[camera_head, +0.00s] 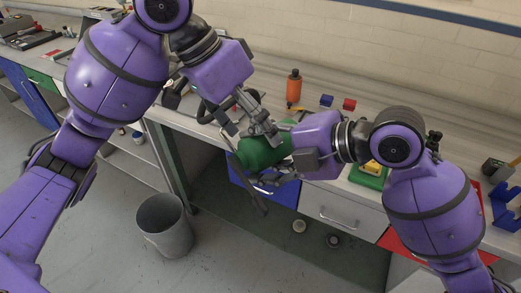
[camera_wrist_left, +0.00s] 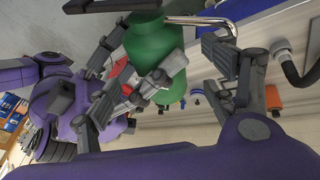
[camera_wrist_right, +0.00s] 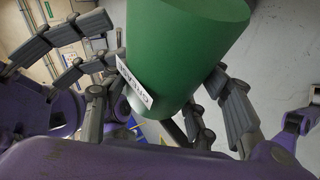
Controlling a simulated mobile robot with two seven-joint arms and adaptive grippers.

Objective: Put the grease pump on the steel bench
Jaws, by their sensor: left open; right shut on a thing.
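The grease pump shows as a green cylinder (camera_head: 258,152), held tilted in front of the bench's front edge. It also shows in the left wrist view (camera_wrist_left: 155,42) and, with a white label, in the right wrist view (camera_wrist_right: 185,50). My right gripper (camera_head: 276,153) is shut on it from the right. My left gripper (camera_head: 243,118) is open at the pump's upper left, very close to it; I cannot tell whether they touch. A hose and metal rod (camera_head: 258,190) hang near the pump. The grey bench top (camera_head: 185,118) runs along the wall behind.
A green tray (camera_head: 368,178) lies to the right. A grey bin (camera_head: 165,226) stands on the floor. Bare bench top shows left of the grippers.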

